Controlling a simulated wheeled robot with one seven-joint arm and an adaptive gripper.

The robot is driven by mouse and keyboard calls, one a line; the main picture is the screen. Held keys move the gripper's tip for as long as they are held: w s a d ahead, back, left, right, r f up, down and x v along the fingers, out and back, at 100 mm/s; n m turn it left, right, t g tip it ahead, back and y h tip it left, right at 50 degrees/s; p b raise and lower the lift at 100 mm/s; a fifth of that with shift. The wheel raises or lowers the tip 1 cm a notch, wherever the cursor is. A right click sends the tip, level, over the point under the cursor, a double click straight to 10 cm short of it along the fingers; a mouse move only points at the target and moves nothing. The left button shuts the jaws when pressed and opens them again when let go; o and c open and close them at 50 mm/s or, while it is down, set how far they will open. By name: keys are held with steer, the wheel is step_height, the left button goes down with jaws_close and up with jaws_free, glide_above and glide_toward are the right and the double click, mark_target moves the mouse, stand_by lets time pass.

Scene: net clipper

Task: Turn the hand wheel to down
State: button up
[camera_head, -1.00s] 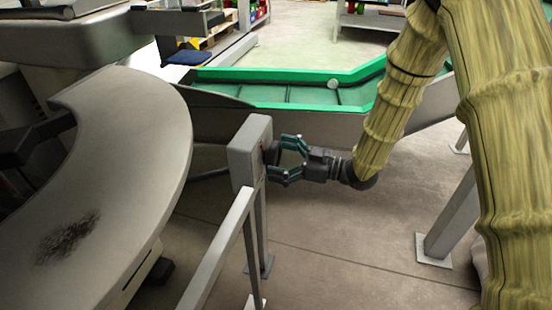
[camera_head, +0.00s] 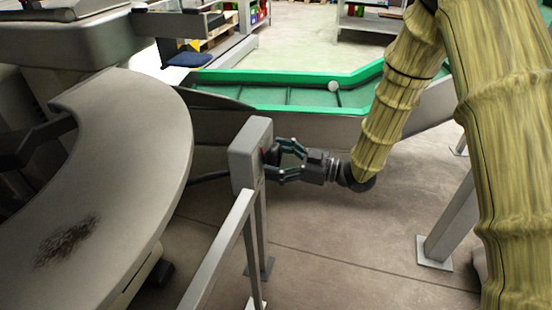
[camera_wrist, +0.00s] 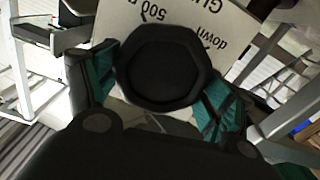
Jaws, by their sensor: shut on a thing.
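The hand wheel (camera_wrist: 165,70) is a black, rounded polygonal knob in the middle of the wrist view. It sits on a grey box (camera_head: 247,153) on a post, in front of a pale panel (camera_wrist: 200,18) with upside-down print, including "down" and "500". My gripper (camera_head: 279,160) reaches in from the right, level with the wheel. Its teal-padded fingers lie on either side of the wheel and are shut on it. In the head view the fingers and box edge mostly hide the wheel.
A grey rail (camera_head: 217,255) runs from the box post toward the front. A large curved grey machine cover (camera_head: 120,150) fills the left. Open floor (camera_head: 350,240) lies below my arm.

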steer(key=n, duration=0.6)
steer(key=shift+s+f, duration=0.1)
steer(key=shift+s, duration=0.05)
steer(key=n+b, duration=0.1)
steer(key=n, duration=0.1)
steer(key=n+b, duration=0.1)
steer(key=n, duration=0.1)
steer(key=n+b, duration=0.1)
steer(key=n, duration=0.1)
steer(key=shift+f+n, duration=0.25)
steer(key=shift+n, duration=0.05)
steer(key=n+b, duration=0.2)
steer(key=n, duration=0.1)
steer(key=n+b, duration=0.1)
steer(key=n, duration=0.1)
steer(key=shift+s+f+b, duration=0.1)
steer(key=shift+f+b, duration=0.15)
steer(key=shift+b, duration=0.1)
steer(key=shift+n+b, duration=1.25)
steer(key=shift+n, duration=0.55)
steer(key=shift+r, duration=0.1)
steer(key=o, duration=0.9)
steer(key=shift+o, duration=0.2)
steer(key=shift+n, duration=0.3)
